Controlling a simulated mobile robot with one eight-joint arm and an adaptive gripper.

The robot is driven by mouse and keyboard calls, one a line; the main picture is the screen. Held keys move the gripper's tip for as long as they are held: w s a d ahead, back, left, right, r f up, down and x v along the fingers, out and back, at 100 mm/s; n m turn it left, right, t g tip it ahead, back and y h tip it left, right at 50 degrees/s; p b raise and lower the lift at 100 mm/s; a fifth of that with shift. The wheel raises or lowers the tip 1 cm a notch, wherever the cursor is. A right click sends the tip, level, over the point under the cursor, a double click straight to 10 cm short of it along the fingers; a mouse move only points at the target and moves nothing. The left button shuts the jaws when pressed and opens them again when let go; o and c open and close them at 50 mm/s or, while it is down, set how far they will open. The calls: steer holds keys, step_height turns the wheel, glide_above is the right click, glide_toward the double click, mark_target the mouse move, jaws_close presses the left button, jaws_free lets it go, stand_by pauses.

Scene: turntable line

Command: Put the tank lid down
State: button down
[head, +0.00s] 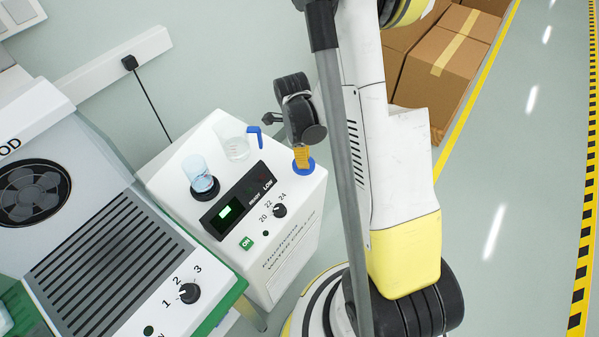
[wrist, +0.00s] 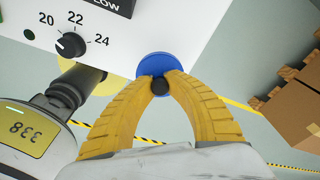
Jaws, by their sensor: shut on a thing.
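The tank lid is a round blue disc with a black knob; it shows in the wrist view (wrist: 158,63) and in the head view (head: 311,165). My gripper's yellow fingers are closed on the black knob, seen in the wrist view (wrist: 160,84) and in the head view (head: 302,163). In the head view the lid appears over the right corner of a white box-shaped unit (head: 290,235) with a dial and a green display. In the wrist view the lid overlaps that unit's edge, with floor showing beside it. I cannot tell the gap between them.
On the unit stand a clear beaker (head: 234,141), a cup of bluish liquid (head: 201,175) in a black ring, and a blue bracket (head: 254,137). A fume-hood-like machine (head: 110,250) stands left. Cardboard boxes (head: 447,65) are at the upper right. Floor at right is clear.

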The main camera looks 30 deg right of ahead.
mark_target(300, 174)
steer(key=shift+w+a+f, duration=0.5)
steer(key=shift+a, duration=0.05)
steer(key=shift+f+b, duration=1)
steer(key=shift+f, duration=0.9)
steer(key=shift+f, duration=0.2)
steer(key=c, duration=1.4)
jaws_free()
